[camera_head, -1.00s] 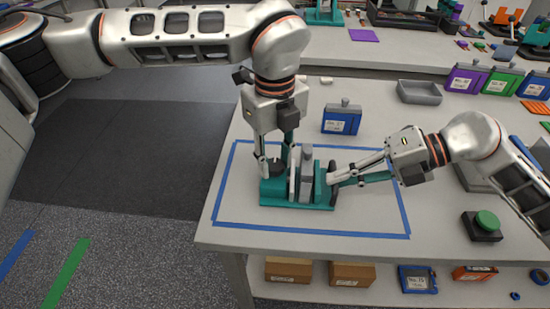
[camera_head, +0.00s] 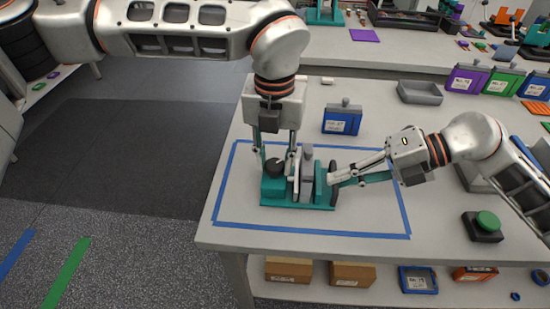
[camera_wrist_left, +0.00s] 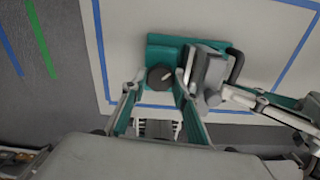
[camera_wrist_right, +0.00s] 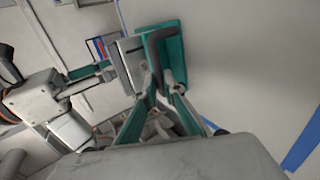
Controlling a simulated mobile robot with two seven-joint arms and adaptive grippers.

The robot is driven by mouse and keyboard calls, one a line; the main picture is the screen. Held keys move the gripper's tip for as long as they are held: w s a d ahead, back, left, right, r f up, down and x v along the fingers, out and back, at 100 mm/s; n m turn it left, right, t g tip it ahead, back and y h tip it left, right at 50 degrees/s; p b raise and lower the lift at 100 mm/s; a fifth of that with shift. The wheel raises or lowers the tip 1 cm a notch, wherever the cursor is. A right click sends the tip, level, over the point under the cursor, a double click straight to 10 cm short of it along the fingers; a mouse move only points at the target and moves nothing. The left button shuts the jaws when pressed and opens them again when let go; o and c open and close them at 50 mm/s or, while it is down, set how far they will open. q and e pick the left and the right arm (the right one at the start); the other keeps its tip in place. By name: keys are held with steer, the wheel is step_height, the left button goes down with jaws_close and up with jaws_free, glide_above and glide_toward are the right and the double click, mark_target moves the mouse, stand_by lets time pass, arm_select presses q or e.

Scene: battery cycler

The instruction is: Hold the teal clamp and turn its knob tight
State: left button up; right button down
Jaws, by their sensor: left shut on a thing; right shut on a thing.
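The teal clamp (camera_head: 320,206) lies flat on the table inside a blue tape outline, with a grey upright block (camera_head: 307,172) and a pale plate standing on it. Its round black knob (camera_head: 275,168) is at its left end and also shows in the left wrist view (camera_wrist_left: 159,78). My left gripper (camera_head: 277,156) points down with one finger on each side of the knob; the exact contact is hard to see. My right gripper (camera_head: 335,178) comes in from the right and is shut on the clamp's dark curved handle (camera_wrist_right: 156,48) at its right end.
A blue labelled box (camera_head: 341,121) stands behind the clamp and a grey tray (camera_head: 419,92) is further back. A green button on a dark base (camera_head: 486,222) is at the right. The table is clear in front of the clamp.

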arm_select(q)
steer(key=m, duration=0.4)
steer(key=shift+m, duration=0.4)
steer(key=m, duration=0.3)
steer(key=shift+a+m, duration=0.1)
steer(key=shift+m, duration=0.2)
steer(key=m, duration=0.4)
steer(key=shift+o, duration=0.2)
steer(key=shift+w+m, duration=0.1)
steer(key=shift+m, duration=1.6)
steer(key=shift+m, duration=0.3)
steer(key=o, duration=1.1)
steer(key=shift+r, duration=0.1)
